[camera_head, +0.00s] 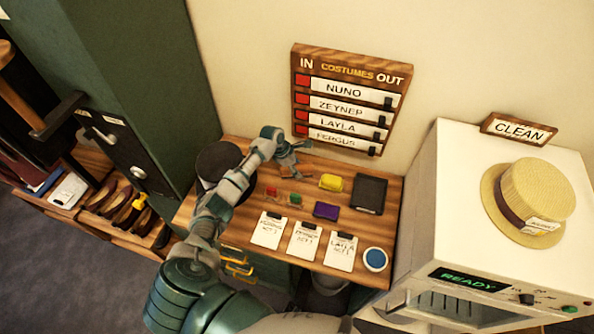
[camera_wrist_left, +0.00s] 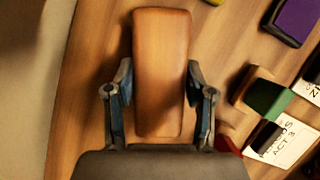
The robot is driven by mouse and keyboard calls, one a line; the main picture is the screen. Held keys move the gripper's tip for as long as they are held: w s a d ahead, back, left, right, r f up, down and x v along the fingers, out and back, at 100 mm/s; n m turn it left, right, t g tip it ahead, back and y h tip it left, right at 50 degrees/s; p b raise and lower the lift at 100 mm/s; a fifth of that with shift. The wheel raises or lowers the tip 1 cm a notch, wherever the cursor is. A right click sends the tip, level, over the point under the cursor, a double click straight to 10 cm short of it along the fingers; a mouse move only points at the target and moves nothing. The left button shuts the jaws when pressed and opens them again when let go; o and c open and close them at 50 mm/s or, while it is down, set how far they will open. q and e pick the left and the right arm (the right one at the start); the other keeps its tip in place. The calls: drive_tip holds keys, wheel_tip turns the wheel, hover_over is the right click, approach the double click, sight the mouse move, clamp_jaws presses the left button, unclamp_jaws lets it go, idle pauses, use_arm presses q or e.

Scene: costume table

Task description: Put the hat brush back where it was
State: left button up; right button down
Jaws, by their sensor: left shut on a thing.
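The hat brush shows in the left wrist view as a long wooden block (camera_wrist_left: 162,60) with rounded ends and a smooth orange-brown back. My left gripper (camera_wrist_left: 160,88) has one finger on each long side of it and is shut on it. In the head view my left gripper (camera_head: 290,158) is at the back of the wooden table (camera_head: 190,215), below the costume board. The brush cannot be made out clearly there. Whether it touches the table top is unclear. My right gripper is not in view.
Several clipped cards lie in front. A dark round object (camera_head: 214,160) stands left. A white machine (camera_head: 465,200) bounds the right.

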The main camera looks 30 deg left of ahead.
use_arm(q)
drive_tip(key=shift+f, duration=0.8)
drive_tip(key=o, duration=1.1)
drive_tip(key=shift+d, duration=0.1)
drive_tip(key=v, duration=1.2)
drive_tip(key=shift+r, duration=0.1)
